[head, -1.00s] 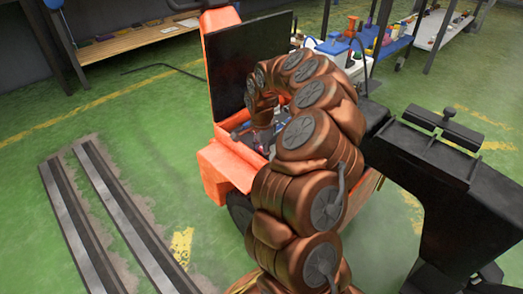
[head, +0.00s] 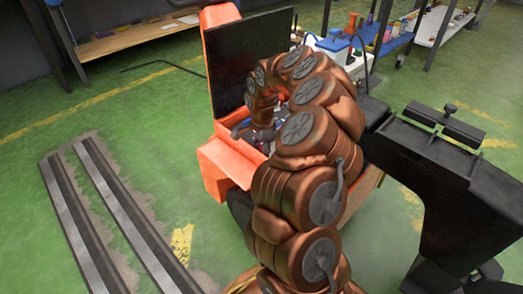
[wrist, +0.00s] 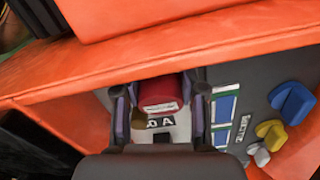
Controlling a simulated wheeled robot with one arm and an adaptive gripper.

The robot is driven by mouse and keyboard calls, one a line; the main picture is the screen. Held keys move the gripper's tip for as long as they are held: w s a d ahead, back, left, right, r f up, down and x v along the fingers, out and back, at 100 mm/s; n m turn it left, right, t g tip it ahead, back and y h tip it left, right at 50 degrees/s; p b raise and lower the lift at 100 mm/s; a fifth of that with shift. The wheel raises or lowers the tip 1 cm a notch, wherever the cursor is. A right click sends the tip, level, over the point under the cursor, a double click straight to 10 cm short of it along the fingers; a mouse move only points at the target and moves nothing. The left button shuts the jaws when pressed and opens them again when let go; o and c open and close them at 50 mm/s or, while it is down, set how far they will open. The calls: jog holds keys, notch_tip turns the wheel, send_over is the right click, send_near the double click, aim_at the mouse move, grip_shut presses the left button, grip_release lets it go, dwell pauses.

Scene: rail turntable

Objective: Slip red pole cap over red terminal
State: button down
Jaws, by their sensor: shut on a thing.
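In the wrist view my gripper (wrist: 160,108) is shut on a red cap (wrist: 160,92), with one finger on each side of it. The cap is over the open bay of the orange machine (wrist: 200,42), above a pale part with a black-and-white label. The red terminal is not visible, and I cannot tell whether the cap touches anything below. In the head view my arm reaches down into the orange machine (head: 226,163), and the arm hides most of the gripper and the cap.
Right of the gripper are a blue knob-like part (wrist: 293,102), a yellow one (wrist: 271,133) and a small grey one (wrist: 260,154). The machine's orange wall runs close beyond the gripper. A raised black panel (head: 245,65) stands behind the bay.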

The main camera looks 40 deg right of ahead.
jog(key=shift+f, duration=0.45)
jog(key=c, duration=0.6)
grip_release()
jog(key=shift+r, duration=0.1)
jog(key=shift+r, duration=0.15)
notch_tip(320, 180, up, 12)
jog(key=shift+f, duration=0.1)
